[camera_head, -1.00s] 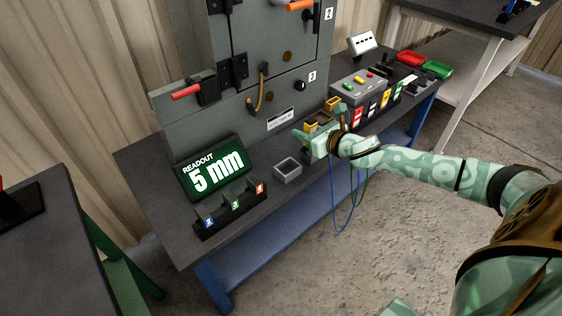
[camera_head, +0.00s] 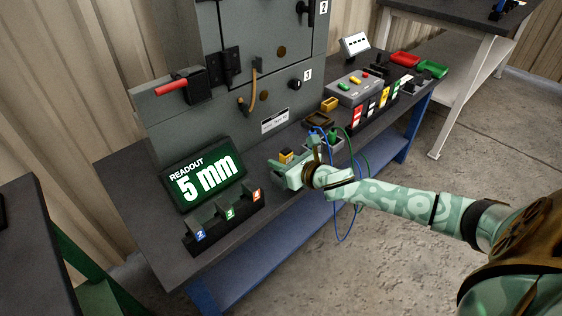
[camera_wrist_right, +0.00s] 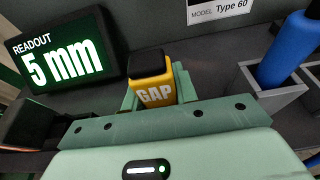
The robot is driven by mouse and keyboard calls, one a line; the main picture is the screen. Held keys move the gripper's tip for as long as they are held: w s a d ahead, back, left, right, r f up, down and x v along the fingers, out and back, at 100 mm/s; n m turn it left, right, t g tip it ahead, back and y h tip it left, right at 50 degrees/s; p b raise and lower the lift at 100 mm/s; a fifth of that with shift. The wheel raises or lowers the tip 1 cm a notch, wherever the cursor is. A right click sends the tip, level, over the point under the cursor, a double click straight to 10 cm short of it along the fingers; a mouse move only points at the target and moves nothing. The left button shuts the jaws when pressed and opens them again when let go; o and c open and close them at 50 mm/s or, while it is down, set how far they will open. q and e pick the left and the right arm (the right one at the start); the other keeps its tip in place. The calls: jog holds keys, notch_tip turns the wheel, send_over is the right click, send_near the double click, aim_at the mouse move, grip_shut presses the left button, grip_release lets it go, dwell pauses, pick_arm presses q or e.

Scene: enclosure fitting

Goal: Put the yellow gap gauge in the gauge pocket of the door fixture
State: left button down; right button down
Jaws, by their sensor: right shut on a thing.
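The yellow gap gauge (camera_wrist_right: 154,90), lettered GAP with a dark top, stands upright between the green fingers of my right gripper (camera_wrist_right: 158,88) in the right wrist view. In the head view the gauge (camera_head: 286,155) shows above my right gripper (camera_head: 287,167), which is shut on it over the bench, right of the readout. The grey door fixture (camera_head: 200,115), with a red handle and hinged panels, stands behind. My left gripper is not in view.
A 5 mm readout (camera_head: 203,176) and a black block (camera_head: 222,222) with numbered slots stand left. Grey holders with a blue-handled tool (camera_wrist_right: 290,62), blue and green cables, a dark tray (camera_head: 319,120) and a button box (camera_head: 357,88) stand right.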

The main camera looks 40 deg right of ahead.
jog(key=c, duration=1.1)
grip_release()
